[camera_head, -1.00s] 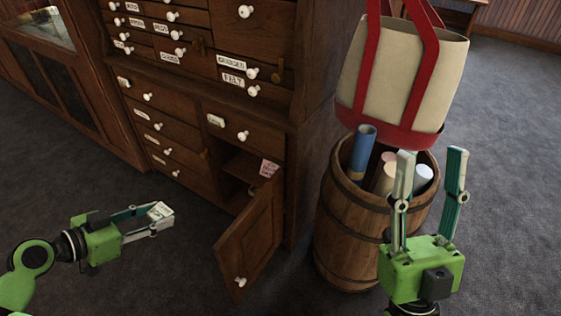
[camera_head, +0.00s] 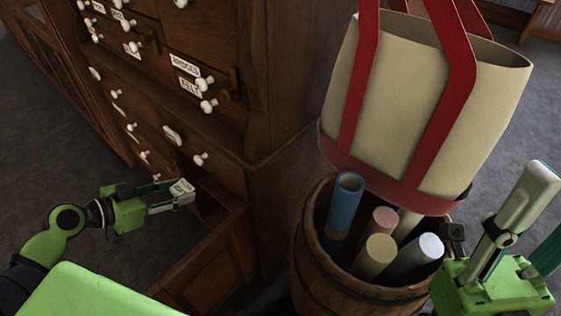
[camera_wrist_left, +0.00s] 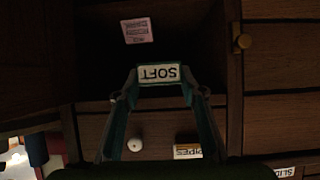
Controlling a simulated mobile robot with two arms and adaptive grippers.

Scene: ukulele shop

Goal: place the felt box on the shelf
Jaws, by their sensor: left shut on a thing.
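A small felt box (camera_head: 182,191) with a pale label sits between the fingertips of my left gripper (camera_head: 172,196). In the left wrist view the box (camera_wrist_left: 160,75) shows its label, reading SOFT upside down, with a finger pressed on each side. The gripper is shut on it at the mouth of the open cabinet compartment (camera_head: 207,206). The shelf inside is mostly hidden in the head view, and the wrist view is too dark to show its surface clearly. My right gripper (camera_head: 535,230) is open and empty beside the barrel.
The cabinet door (camera_head: 215,262) hangs open below my left gripper. A pink note (camera_wrist_left: 137,30) shows inside the dark compartment. A barrel (camera_head: 318,265) with several rolled tubes stands to the right, and a cream and red tote bag (camera_head: 405,100) is above it.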

